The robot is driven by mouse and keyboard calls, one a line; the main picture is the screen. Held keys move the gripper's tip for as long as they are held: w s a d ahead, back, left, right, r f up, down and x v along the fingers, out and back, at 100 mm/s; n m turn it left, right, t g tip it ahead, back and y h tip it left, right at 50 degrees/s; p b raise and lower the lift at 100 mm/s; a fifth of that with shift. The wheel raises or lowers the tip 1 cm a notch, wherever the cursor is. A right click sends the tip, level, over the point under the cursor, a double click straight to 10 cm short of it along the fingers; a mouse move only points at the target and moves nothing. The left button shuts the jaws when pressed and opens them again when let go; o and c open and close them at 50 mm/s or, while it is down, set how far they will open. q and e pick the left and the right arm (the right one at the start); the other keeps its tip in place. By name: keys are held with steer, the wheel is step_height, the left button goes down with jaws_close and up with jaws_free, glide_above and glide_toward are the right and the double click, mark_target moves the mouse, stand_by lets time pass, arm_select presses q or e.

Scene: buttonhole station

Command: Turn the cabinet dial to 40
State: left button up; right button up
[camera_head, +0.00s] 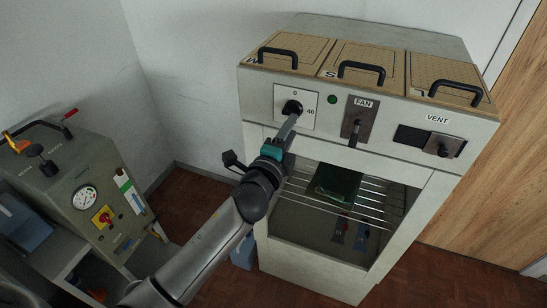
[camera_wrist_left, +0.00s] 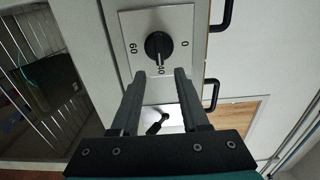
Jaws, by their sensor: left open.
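The cabinet dial (camera_head: 292,107) is a black knob on a white plate at the upper left of the cabinet front. My right gripper is not in view.
A FAN lever (camera_head: 356,123) and a VENT slider (camera_head: 443,146) are to the right of the dial. Wire racks (camera_head: 345,203) sit in the open bay below. A grey gauge machine (camera_head: 85,198) stands at left.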

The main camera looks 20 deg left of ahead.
arm_select(q)
steer(key=s+b, duration=0.1)
steer(key=s, duration=1)
steer(key=shift+a, duration=0.2)
steer(key=shift+w, duration=0.1)
steer(key=s+a+f+n+g+b, duration=0.1)
steer(key=s+f+n+g+b, duration=0.15)
steer(key=f, duration=1.15)
steer(key=s+a+f+n+g+b, duration=0.1)
steer(key=s+f+n+g+b, duration=0.2)
steer(key=f, duration=1)
steer(key=s+a+f+n+g+b, duration=0.1)
steer(key=s+f+g+b, duration=0.2)
steer(key=f, duration=1.1)
steer(key=s+f+n+g+b, duration=0.2)
steer(key=s+f+n+b, duration=0.1)
steer(key=s+f, duration=0.55)
steer(key=s+f+n+g+b, duration=0.25)
steer(key=s+f, duration=0.25)
steer(key=f, duration=0.6)
steer(key=s+f+n+g+b, duration=0.2)
steer(key=s+f, duration=0.3)
steer(key=s, duration=0.3)
steer(key=s+f+n+g+b, duration=0.2)
steer(key=s+f, duration=0.2)
steer(key=s, duration=0.4)
steer(key=shift+s+a+f+y+b, duration=0.2)
steer(key=shift+s+f+y+b, duration=0.1)
steer(key=shift+s+f+b, duration=0.05)
steer(key=shift+c, duration=0.2)
